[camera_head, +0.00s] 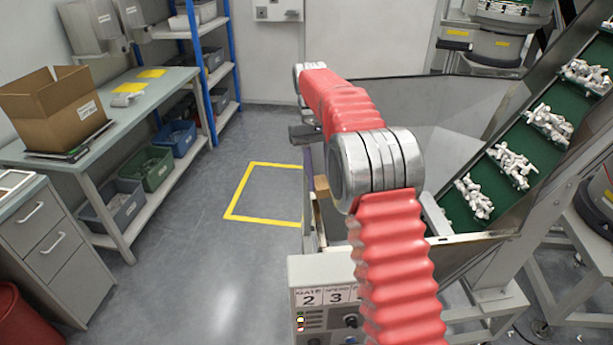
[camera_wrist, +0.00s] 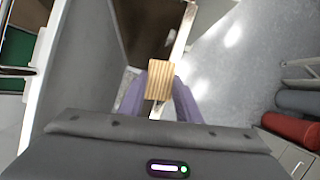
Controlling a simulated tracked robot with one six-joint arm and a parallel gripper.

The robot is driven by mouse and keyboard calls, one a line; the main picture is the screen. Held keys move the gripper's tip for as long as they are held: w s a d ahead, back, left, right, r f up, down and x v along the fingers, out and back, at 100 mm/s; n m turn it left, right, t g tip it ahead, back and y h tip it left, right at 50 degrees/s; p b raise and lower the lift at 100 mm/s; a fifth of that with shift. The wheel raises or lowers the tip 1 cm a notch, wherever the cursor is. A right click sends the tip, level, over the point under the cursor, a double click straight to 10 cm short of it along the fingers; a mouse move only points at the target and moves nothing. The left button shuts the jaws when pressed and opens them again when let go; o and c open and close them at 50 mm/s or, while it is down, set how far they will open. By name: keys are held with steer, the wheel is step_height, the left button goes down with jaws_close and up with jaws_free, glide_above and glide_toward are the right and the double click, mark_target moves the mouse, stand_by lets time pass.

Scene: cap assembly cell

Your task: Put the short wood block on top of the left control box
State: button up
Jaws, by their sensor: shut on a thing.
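My gripper (camera_wrist: 161,88) shows in the wrist view with its two purple fingers closed on the sides of a light, striped wood block (camera_wrist: 160,76). The block is held above a narrow pale rail. In the head view the dark gripper body (camera_head: 303,133) is at the far end of my red arm; its fingertips are not clear. A small tan piece (camera_head: 321,187) shows beside my arm's joint; I cannot tell whether it is the held block. A light grey control box (camera_head: 322,272) with number labels and knobs stands at the bottom centre, partly hidden by my arm.
A hopper (camera_head: 455,105) and a green conveyor (camera_head: 510,165) with white parts stand at the right. A workbench (camera_head: 150,100) with a cardboard box (camera_head: 55,108) is at the left. The floor inside the yellow outline (camera_head: 235,200) is clear.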

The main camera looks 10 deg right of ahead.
steer(key=s+d+m, duration=0.1)
steer(key=s+d, duration=0.3)
steer(key=d, duration=0.5)
steer(key=shift+d+r+m+y, duration=0.2)
steer(key=shift+m+y, duration=0.1)
steer(key=shift+m, duration=0.1)
